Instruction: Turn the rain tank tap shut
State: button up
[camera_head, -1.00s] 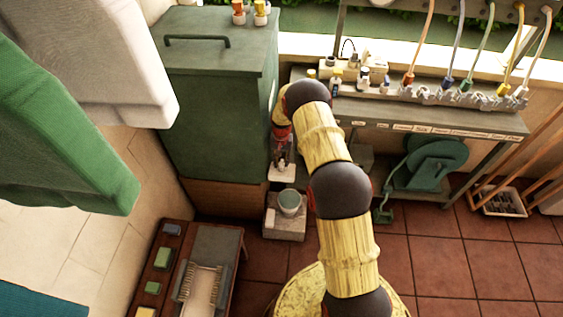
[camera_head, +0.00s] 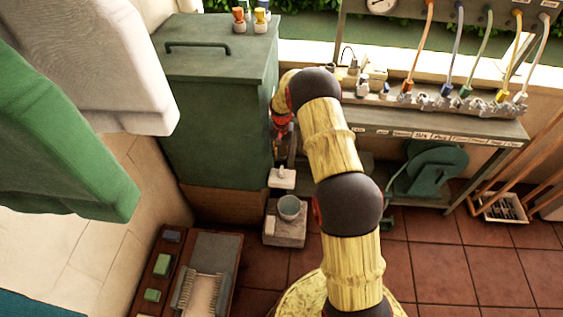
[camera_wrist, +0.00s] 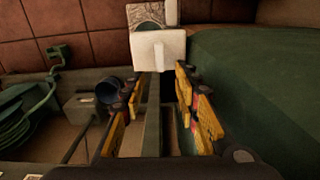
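The green rain tank (camera_head: 215,125) stands at the back left in the head view. It also fills the right side of the wrist view (camera_wrist: 260,85). A small pale block with a knob on top (camera_head: 282,178) sits by the tank's lower right side; it looks like the tap fitting. In the wrist view a pale block (camera_wrist: 158,50) lies beyond my fingertips, apparently the same part. The tap's setting cannot be made out. My gripper (camera_wrist: 158,95) is open and empty, its yellow fingers apart. In the head view it is beside the tank, above the pale block.
A grey cup (camera_head: 289,207) stands on a stone block (camera_head: 285,232) below. A bench (camera_head: 430,125) with coloured hoses is to the right, a green hose reel (camera_head: 435,170) under it. A brush tray (camera_head: 205,270) is at front left.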

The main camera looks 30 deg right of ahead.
notch_tip(320, 180, up, 2)
jog(key=shift+r, duration=0.1)
dwell(0.6)
jog(key=s+a+f+n+g, duration=0.1)
jog(key=s+a+g, duration=0.1)
jog(key=s, duration=0.5)
jog(key=s+a+r+n+t, duration=0.2)
jog(key=s+a+r, duration=0.3)
jog(key=s+r, duration=0.5)
jog(key=s+a+r+n+t, duration=0.2)
jog(key=s+a+r, duration=0.4)
jog(key=s+r, duration=0.5)
jog(key=s+a+r+n+t, duration=0.2)
jog(key=s+a+r, duration=0.3)
jog(key=s+r, duration=0.5)
notch_tip(320, 180, up, 9)
jog(key=shift+s+a+r+t, duration=0.2)
jog(key=shift+s+a+t, duration=0.15)
jog(key=shift+t, duration=0.45)
